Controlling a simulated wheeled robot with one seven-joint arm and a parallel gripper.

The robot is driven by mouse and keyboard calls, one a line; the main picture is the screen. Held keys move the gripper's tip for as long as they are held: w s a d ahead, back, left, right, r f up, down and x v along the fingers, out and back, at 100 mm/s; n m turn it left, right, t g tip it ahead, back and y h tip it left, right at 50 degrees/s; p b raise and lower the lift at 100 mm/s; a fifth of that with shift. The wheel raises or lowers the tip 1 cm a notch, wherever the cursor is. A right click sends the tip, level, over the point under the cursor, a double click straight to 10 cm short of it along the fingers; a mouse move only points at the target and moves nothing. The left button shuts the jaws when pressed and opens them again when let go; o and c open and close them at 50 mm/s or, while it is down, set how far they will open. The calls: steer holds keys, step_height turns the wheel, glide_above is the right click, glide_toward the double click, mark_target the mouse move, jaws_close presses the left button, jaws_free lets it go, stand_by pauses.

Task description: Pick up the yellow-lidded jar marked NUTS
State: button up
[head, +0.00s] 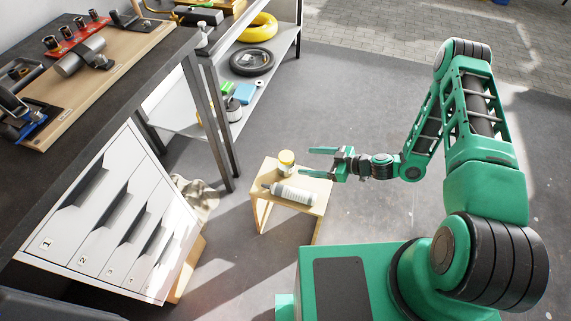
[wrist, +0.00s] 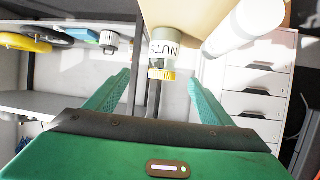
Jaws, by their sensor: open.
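The NUTS jar (head: 286,161) stands upright on a small wooden stool (head: 259,215) in the head view, its yellow lid on top. In the wrist view the jar (wrist: 168,50) appears upside down, with the label NUTS readable and its lid towards my gripper. My gripper (head: 321,161) is open and empty, just right of the jar in the head view, with its fingers pointing at it. In the wrist view the jar lies beyond and between the two fingers (wrist: 158,90). I see no contact between the fingers and the jar.
A white bottle (head: 293,195) lies on the stool close in front of the jar, and it shows in the wrist view (wrist: 232,28). A drawer cabinet (head: 120,220) and metal shelves (head: 262,84) stand to the left. Floor right of the stool is clear.

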mark_target(286, 161)
steer(key=x, duration=0.6)
steer(key=shift+f, duration=0.4)
steer(key=shift+t, duration=0.3)
steer(key=x, duration=0.4)
steer(key=shift+s+a+f, duration=0.15)
steer(key=shift+s+a, duration=0.1)
steer(key=shift+s, duration=0.1)
steer(key=shift+w+a+f, duration=0.25)
steer(key=shift+a, duration=0.15)
steer(key=c, duration=1.5)
steer(key=shift+r, duration=0.15)
steer(key=shift+c, duration=0.2)
